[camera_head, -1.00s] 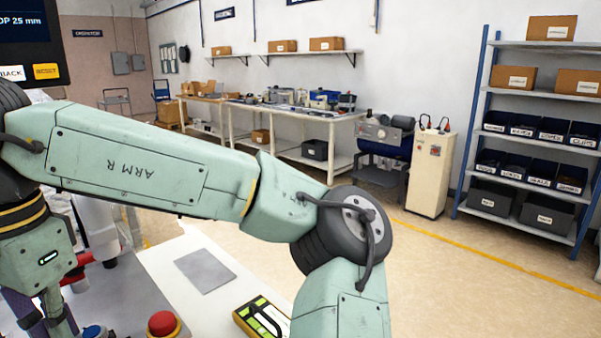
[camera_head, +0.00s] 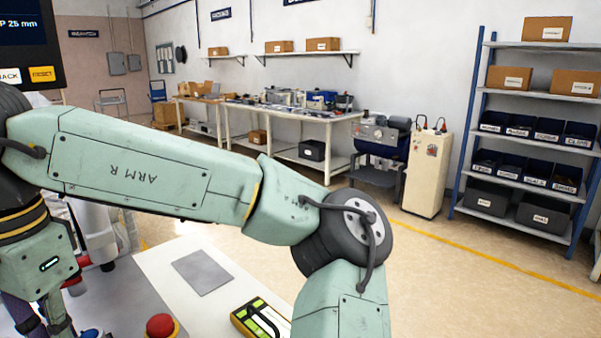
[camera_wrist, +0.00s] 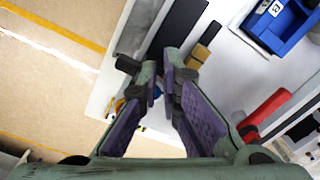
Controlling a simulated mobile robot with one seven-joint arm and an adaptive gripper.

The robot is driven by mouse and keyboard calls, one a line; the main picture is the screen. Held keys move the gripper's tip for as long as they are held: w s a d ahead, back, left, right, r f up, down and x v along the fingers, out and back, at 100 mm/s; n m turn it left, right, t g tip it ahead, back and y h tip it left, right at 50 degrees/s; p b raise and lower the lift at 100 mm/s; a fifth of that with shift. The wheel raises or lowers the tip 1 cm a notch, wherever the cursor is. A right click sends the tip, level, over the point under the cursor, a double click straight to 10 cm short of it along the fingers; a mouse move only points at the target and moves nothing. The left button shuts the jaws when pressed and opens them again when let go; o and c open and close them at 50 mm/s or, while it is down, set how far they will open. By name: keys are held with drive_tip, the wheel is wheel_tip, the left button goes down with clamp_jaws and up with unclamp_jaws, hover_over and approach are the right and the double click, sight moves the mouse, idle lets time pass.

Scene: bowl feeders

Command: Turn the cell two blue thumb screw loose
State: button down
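My gripper (camera_wrist: 162,84) shows in the wrist view with its two purple-padded fingers apart and a narrow gap between the tips. Nothing is clearly held between them. In the head view its upper part shows at the lower left, pointing down, with the fingertips cut off by the frame. A small blue part (camera_head: 90,333) shows at the bottom edge there, right of the gripper and left of a red button. I cannot tell whether it is the cell two blue thumb screw. No thumb screw can be clearly made out in the wrist view, where my fingers cover part of the bench.
A red mushroom button (camera_head: 160,326), a grey plate (camera_head: 202,271) and a yellow-green case (camera_head: 260,318) are on the white bench. In the wrist view, a blue bin (camera_wrist: 285,25) is at upper right and a red cylinder (camera_wrist: 265,108) right of the fingers. Open floor lies beyond the bench.

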drive_tip(key=shift+s+d+f, duration=0.25)
drive_tip(key=shift+d+f, duration=0.25)
drive_tip(key=shift+f, duration=0.1)
drive_tip(key=shift+d+p, duration=0.35)
drive_tip(key=shift+d, duration=0.4)
drive_tip(key=shift+s+d, duration=0.1)
drive_tip(key=shift+s, duration=0.25)
wheel_tip(320, 180, up, 6)
drive_tip(key=shift+r+p, duration=0.2)
drive_tip(key=shift+p, duration=0.2)
drive_tip(key=shift+a, duration=0.2)
